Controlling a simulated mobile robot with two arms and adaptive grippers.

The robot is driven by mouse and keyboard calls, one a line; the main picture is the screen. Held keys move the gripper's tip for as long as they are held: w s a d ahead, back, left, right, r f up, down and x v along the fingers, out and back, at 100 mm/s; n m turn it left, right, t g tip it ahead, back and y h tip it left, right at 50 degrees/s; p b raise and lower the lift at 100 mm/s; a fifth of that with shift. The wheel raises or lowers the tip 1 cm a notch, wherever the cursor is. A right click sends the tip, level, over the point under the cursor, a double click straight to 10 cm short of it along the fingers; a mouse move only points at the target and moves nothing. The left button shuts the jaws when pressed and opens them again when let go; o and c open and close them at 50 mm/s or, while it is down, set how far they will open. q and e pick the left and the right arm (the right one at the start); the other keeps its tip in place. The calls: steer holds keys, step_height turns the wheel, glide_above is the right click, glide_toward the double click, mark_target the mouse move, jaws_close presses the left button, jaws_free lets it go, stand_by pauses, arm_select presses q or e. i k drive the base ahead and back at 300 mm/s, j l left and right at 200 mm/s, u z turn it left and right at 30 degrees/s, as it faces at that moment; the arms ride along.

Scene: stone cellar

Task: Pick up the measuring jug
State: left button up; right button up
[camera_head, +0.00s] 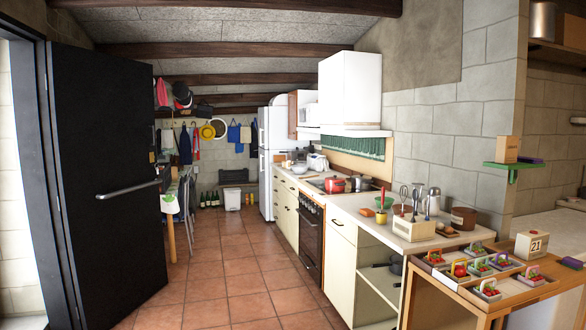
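I cannot make out a measuring jug for certain. Small kitchenware crowds the counter (345,202) on the right, too small to tell apart fully. A pale box with upright utensils (413,228) stands near its front end, with a silvery upright vessel (433,201) behind it. A brown jar (463,218) is to the right of these. A green bowl (384,202) and a small yellow pot (381,217) are to the left. A white vessel-like thing (317,162) stands farther back. Neither of my grippers shows in the head view.
An open black door (110,180) with a bar handle fills the left. Tiled floor (215,265) runs clear between door and cabinets toward a white fridge (272,140). A wooden table (450,292) with several small baskets is at the front right. A red pot (334,184) sits on the stove.

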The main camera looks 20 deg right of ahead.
mark_target(292, 162)
steer(key=z, duration=0.25)
steer(key=i+z, duration=0.1)
steer(key=i, duration=6.95)
steer(key=i+z, duration=0.15)
steer(key=i, duration=0.45)
steer(key=i+j+z, duration=0.1)
steer(key=i, duration=0.55)
steer(key=i+j+z, duration=0.15)
steer(key=i, duration=0.45)
